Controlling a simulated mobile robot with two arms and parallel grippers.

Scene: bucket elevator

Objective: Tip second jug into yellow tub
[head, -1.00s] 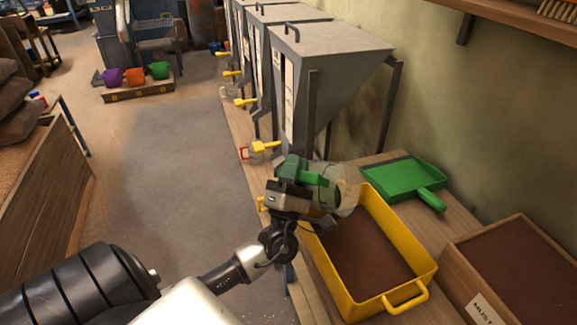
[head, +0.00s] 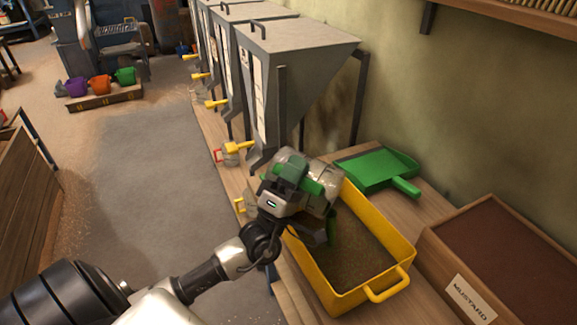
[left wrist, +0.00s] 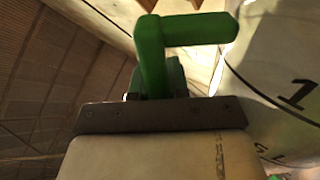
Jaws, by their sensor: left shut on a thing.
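My left gripper (head: 292,188) is shut on the green handle (left wrist: 152,55) of a clear jug (head: 322,200). The jug is tilted over the far end of the yellow tub (head: 345,305), its mouth out of clear sight. Black marks, including a "1", show on the jug's side in the left wrist view (left wrist: 285,90). The tub holds a speckled olive-brown layer (head: 355,255). A greenish patch shows just below the jug; I cannot tell whether it is falling grain. My right gripper is not in view.
A green scoop pan (head: 375,168) lies behind the tub. A wooden box labelled mustard (head: 473,300) stands to its right. Grey hoppers (head: 295,70) with yellow levers line the wall. A red-handled jug (head: 229,158) stands under the nearest hopper.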

